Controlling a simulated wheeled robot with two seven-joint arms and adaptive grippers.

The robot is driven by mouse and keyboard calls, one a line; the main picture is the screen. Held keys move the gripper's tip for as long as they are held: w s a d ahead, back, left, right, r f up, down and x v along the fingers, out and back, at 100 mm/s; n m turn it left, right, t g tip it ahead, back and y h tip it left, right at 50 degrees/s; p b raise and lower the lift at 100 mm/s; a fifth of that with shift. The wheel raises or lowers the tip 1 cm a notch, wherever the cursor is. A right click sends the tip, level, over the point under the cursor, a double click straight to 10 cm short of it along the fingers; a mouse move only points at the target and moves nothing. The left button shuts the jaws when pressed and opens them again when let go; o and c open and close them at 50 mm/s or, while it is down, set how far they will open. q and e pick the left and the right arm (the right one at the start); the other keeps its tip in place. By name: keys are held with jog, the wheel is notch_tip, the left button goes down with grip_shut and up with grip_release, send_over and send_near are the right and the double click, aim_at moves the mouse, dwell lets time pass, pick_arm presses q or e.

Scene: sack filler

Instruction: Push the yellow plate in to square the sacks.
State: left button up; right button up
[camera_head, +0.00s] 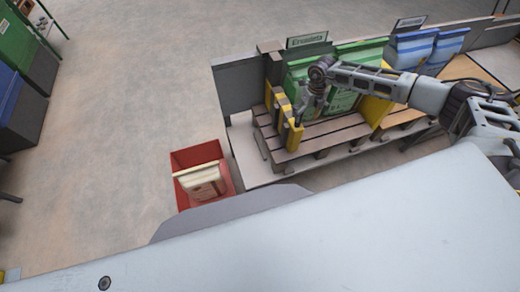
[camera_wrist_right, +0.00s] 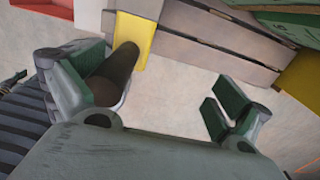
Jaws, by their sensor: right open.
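A yellow plate (camera_head: 291,134) stands upright at the left end of a slatted pallet (camera_head: 335,131). It also shows at the top of the right wrist view (camera_wrist_right: 136,34). A dark brown rounded bar (camera_wrist_right: 116,74) sticks out from beside it, between my right fingers and close to the left one. Green sacks (camera_head: 343,101) are stacked on the pallet, partly hidden by my right arm. Another yellow panel (camera_head: 374,109) stands at their right. My right gripper (camera_head: 301,112) is open, at the left yellow plate; contact cannot be told. My left gripper is out of view.
A red bin (camera_head: 197,155) with pale sacks (camera_head: 202,181) stands on the floor at left. A grey wall (camera_head: 237,86) stands behind the pallet's left end. Blue sacks (camera_head: 413,48) are further right. Open floor lies to the left.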

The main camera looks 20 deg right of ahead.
jog(key=shift+w+d+r, duration=0.1)
jog(key=shift+d+r, duration=0.05)
jog(key=shift+d, duration=0.1)
jog(key=shift+a, duration=1.6)
notch_tip(320, 180, up, 9)
jog(key=p, duration=0.5)
dwell(0.4)
